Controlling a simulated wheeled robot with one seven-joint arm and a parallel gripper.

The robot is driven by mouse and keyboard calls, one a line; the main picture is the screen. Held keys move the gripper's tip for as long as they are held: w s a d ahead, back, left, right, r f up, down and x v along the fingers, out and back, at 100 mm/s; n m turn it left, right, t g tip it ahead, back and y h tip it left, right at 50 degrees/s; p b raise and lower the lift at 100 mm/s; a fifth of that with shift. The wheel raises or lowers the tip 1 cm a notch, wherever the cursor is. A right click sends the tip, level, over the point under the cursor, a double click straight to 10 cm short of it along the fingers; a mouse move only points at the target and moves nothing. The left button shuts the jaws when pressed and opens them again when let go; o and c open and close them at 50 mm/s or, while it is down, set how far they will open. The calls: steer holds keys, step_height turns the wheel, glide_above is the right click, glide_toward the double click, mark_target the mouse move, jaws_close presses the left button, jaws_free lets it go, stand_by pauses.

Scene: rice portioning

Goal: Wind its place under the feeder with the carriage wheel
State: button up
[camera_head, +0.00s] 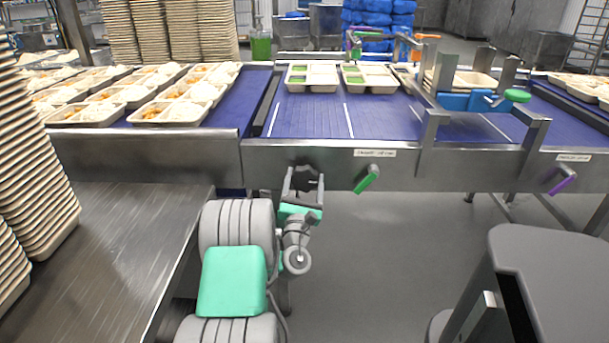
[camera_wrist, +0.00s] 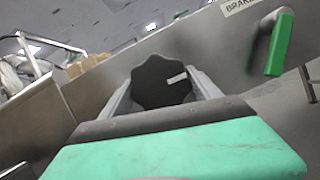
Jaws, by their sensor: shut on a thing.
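My gripper (camera_head: 303,187) is at the front steel panel of the line, low and left of the green lever. In the wrist view its jaws (camera_wrist: 163,90) are shut on a dark, lobed carriage wheel (camera_wrist: 160,78) with a small pale mark. In the head view the wheel is mostly hidden between the jaws. The feeder (camera_head: 467,102), a steel frame with a blue part and a green knob, stands over the blue belt to the right. A pale tray (camera_head: 462,80) shows within its frame. Two trays with green compartments (camera_head: 313,77) (camera_head: 368,78) sit on the belt left of it.
A green lever (camera_head: 366,180) hangs from the panel under a label; the wrist view label reads "BRAKE". A purple lever (camera_head: 562,181) is farther right. Filled trays (camera_head: 182,104) cover the left belt. Tall tray stacks stand at left. A grey seat-like surface (camera_head: 560,270) is at lower right.

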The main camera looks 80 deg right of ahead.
steer(key=shift+r+n, duration=0.1)
steer(key=shift+n, duration=0.4)
steer(key=o, duration=1.4)
steer(key=b+v, duration=0.5)
steer(key=v, duration=0.2)
steer(key=shift+s+a+f, duration=0.15)
steer(key=shift+a+f, duration=0.1)
steer(key=shift+a, duration=0.1)
